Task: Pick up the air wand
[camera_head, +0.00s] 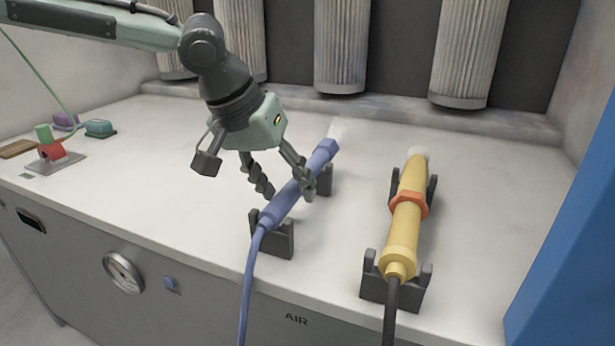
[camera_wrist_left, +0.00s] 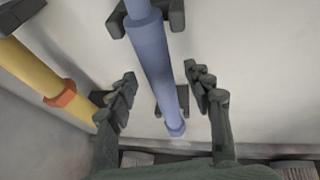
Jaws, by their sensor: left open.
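A blue wand (camera_head: 290,198) with a blue hose, which I take as the air wand, rests in two dark cradles (camera_head: 278,240) on the pale bench. It also runs through the left wrist view (camera_wrist_left: 152,60). My left gripper (camera_head: 285,192) is open above it, with one finger on each side of the wand. In the left wrist view the fingers (camera_wrist_left: 160,76) stand apart with the wand between them and gaps on both sides. Contact cannot be told. My right gripper is not in view.
A yellow tool (camera_head: 407,215) with an orange collar (camera_head: 409,204) lies in cradles (camera_head: 395,290) to the right. Ribbed cylinders (camera_head: 341,45) hang at the back. Small items, including a red block (camera_head: 52,150), lie at the left. A blue panel (camera_head: 575,260) stands at the right edge.

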